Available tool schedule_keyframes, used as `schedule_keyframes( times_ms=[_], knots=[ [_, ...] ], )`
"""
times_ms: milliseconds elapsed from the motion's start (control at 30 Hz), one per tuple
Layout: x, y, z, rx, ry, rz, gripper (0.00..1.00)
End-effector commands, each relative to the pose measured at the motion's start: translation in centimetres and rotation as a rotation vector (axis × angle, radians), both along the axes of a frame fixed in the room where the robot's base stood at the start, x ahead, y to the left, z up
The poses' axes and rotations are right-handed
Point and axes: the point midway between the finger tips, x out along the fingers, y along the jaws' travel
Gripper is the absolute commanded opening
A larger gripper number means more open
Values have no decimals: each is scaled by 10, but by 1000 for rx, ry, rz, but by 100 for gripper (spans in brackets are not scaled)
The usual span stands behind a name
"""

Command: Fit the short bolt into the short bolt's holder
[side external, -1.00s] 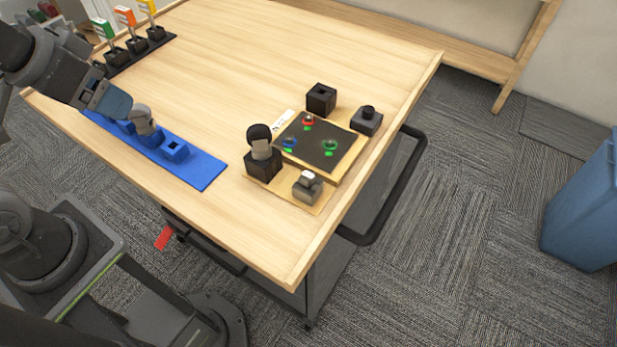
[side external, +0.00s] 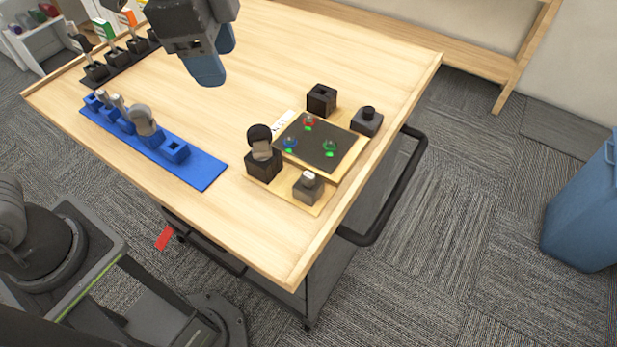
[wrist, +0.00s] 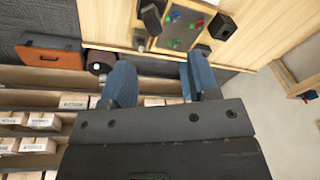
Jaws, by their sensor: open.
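A blue rack (side external: 209,173) lies along the table's left front side with several raised blue holders in a row. Grey bolt-like pieces stand in the left holders; the largest one (side external: 142,120) is beside the rightmost holder (side external: 175,149), whose square opening looks empty. I cannot tell for sure which piece is the short bolt or which holder is its own. My gripper (side external: 207,75) is above the table, behind and to the right of the rack, well clear of it. In the wrist view my gripper (wrist: 160,78) has its blue fingers spread apart with nothing seen between them.
A dark task board (side external: 318,150) with coloured parts sits at the right, with black blocks (side external: 321,99) and a grey block (side external: 308,187) around it. A black rack (side external: 119,70) with coloured tags is at the back left. The middle of the table is clear.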

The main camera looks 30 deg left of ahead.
Motion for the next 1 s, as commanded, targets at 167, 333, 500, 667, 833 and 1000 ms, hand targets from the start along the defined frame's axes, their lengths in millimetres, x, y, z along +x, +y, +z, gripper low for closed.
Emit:
schedule_keyframes(
  times_ms=[167,333,500,667,833,1000],
  knots=[
    [21,-73,-17,73,95,-381,55],
    [25,-115,-32,107,146,-604,55],
    [25,-128,-42,117,162,-676,55],
    [23,-127,-68,118,166,-676,55],
    [22,-127,-101,117,165,-674,55],
    [22,-127,-120,117,162,-673,55]
  ],
)
